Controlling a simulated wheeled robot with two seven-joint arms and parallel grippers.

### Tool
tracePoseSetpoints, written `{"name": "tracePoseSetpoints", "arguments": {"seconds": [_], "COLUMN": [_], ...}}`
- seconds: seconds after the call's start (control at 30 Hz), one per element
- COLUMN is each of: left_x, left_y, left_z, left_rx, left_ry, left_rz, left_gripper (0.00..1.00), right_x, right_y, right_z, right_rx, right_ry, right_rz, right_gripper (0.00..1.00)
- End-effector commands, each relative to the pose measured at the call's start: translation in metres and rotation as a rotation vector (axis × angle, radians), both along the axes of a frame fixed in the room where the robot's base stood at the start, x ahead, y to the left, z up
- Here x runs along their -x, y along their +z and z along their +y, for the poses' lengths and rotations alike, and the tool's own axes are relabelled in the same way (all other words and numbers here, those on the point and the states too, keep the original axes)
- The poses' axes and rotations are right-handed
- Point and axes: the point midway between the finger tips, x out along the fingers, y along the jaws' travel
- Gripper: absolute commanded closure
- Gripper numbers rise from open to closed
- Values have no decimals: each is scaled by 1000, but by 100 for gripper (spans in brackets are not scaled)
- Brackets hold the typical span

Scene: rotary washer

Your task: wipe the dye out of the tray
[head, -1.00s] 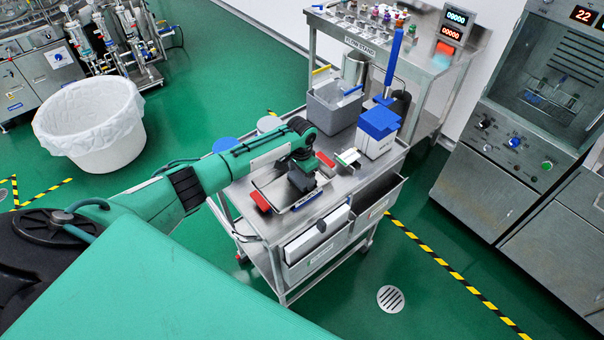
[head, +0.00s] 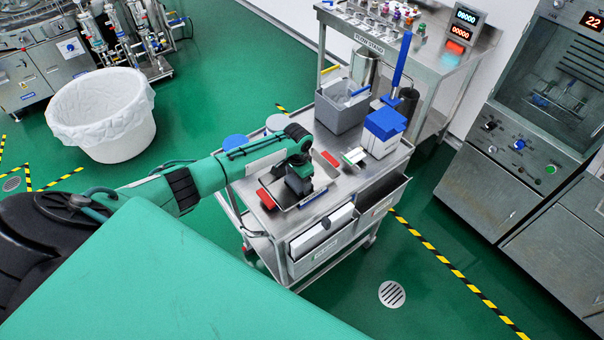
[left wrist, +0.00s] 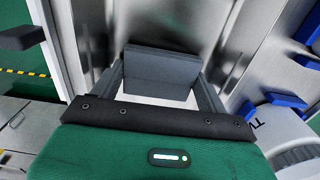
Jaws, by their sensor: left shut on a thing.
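The tray (head: 318,187) is a shallow metal tray on top of the steel cart. My left gripper (head: 298,186) points down over it and covers much of its floor. In the left wrist view my left gripper (left wrist: 160,88) has a dark grey block (left wrist: 160,70) between its fingers, with a white patch in front of it. I cannot tell whether the block touches the tray floor. Shiny metal surrounds the fingers in that view. No dye can be made out in either view. My right gripper is not in view.
A red block (head: 266,199) lies beside the tray's left edge and another red piece (head: 330,159) behind it. A grey bin (head: 342,108) and a blue-topped white box (head: 382,140) stand at the cart's back. Open drawers (head: 322,238) jut from the front.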

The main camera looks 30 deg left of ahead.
Motion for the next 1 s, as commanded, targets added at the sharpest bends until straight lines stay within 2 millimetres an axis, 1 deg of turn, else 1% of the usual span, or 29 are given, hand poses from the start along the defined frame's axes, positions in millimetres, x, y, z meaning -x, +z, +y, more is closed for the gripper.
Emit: {"name": "tracePoseSetpoints", "arguments": {"seconds": [0.03,0.1,0.47,0.8,1.0], "left_x": [5,7,7,26,29], "left_y": [1,0,0,1,0], "left_z": [2,3,3,11,12], "left_rx": [-3,-3,-1,-1,0], "left_ry": [0,0,0,0,0], "left_rz": [6,5,1,3,0], "left_gripper": [42,42,42,42,42], "right_x": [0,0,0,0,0], "right_y": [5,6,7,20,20], "right_z": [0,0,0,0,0], "right_rx": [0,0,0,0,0], "right_ry": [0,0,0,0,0], "right_rz": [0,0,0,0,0], "right_gripper": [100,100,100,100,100]}}
